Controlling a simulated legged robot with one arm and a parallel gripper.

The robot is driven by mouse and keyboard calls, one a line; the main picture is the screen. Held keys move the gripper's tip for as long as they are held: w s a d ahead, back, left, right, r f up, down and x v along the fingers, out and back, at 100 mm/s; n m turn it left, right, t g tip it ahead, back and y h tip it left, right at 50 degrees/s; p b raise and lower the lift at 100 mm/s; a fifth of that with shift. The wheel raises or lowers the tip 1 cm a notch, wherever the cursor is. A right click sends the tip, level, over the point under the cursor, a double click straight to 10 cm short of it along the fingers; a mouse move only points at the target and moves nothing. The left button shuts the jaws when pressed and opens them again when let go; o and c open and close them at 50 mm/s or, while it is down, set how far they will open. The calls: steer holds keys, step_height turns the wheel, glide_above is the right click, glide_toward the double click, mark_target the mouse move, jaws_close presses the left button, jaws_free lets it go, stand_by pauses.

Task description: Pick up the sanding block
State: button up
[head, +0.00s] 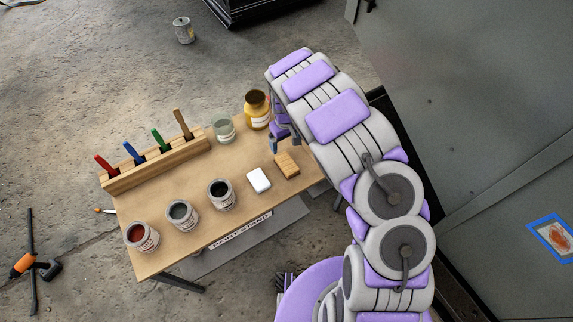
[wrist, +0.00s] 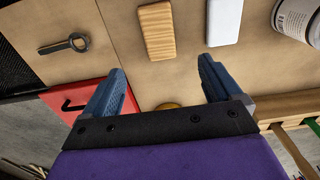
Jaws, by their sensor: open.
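A tan, ridged wood-coloured block (head: 287,165), which looks like the sanding block, lies on the wooden table (head: 190,235). It also shows in the wrist view (wrist: 158,30), at the top, beyond my fingertips. A plain white block (head: 258,181) lies just left of it, with a gap between; it is at the upper right of the wrist view (wrist: 222,20). My gripper (wrist: 162,68) is open, with nothing between its blue fingers. In the head view my gripper (head: 284,143) is partly hidden by my arm, near the table's far right side, above and behind the tan block.
An amber jar (head: 256,110) and a greenish glass jar (head: 224,130) stand behind the blocks. A wooden rack (head: 155,165) holds brushes. Several paint cans (head: 220,194) line the front.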

steer(key=b, duration=0.2)
glide_toward(287, 163)
step_height(287, 163, down, 5)
steer(key=shift+w+a+f, duration=0.1)
steer(key=shift+w+a, duration=0.05)
steer(key=shift+f+b, duration=0.85)
steer(key=shift+f, duration=1.75)
steer(key=shift+r, duration=0.1)
steer(key=c, duration=1.1)
